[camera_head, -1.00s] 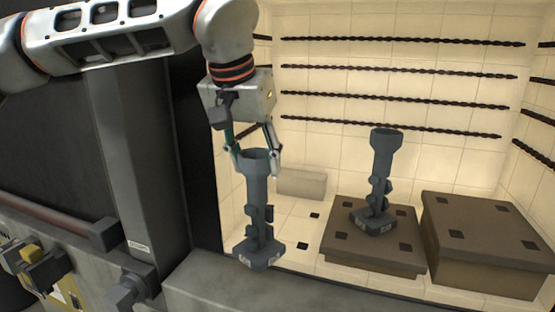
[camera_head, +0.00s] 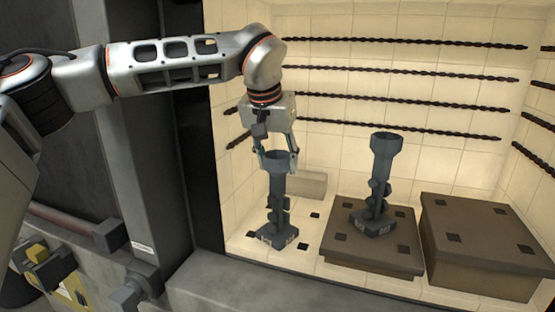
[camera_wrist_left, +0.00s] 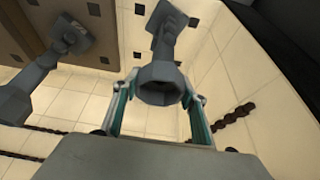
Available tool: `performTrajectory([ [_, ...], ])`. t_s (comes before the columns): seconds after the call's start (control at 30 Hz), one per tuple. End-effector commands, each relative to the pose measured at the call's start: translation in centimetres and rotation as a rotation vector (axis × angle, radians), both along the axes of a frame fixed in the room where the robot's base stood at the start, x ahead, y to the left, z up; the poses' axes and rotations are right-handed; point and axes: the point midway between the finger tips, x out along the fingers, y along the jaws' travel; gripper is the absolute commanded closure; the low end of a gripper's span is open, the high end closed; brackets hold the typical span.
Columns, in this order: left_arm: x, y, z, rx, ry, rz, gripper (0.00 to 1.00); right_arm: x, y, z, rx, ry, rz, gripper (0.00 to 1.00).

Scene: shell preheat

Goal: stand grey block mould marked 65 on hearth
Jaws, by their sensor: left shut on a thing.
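A grey mould (camera_head: 278,205) with a cup-shaped top, a knobbed stem and a square foot is upright over the pale tiled hearth (camera_head: 310,262), at the left of the chamber. Its foot carries small light labels that are too small to read. My left gripper (camera_head: 278,160) is shut on its cup from above. In the left wrist view the cup of this mould (camera_wrist_left: 160,80) sits between the two fingers. I cannot tell whether the foot touches the hearth. My right gripper is not in view.
A second, similar grey mould (camera_head: 380,180) stands on a low brown block (camera_head: 345,252) to the right. A taller brown block (camera_head: 480,225) is at the far right. A pale brick (camera_head: 308,184) lies behind. Dark twisted rods (camera_head: 400,100) line the walls. A grey sill (camera_head: 230,285) runs in front.

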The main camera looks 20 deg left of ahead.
Motion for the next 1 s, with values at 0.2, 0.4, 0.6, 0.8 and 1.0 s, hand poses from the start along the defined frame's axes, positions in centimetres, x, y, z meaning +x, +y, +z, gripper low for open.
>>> performTrajectory([
  [0.2,0.0,-0.1,0.2,-0.002,-0.005,-0.001,1.00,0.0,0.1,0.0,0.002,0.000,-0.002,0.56],
  [0.4,0.0,0.0,-0.2,-0.001,-0.002,0.000,0.45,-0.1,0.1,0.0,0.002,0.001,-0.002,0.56],
  [0.6,0.0,0.0,-0.2,-0.001,-0.002,0.000,0.41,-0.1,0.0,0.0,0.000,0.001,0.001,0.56],
  [0.8,0.0,0.0,0.0,-0.001,-0.003,0.001,0.41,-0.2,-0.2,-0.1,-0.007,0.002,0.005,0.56],
  [1.0,-0.8,0.0,2.2,-0.002,-0.006,-0.001,0.41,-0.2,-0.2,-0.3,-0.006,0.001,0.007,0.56],
])
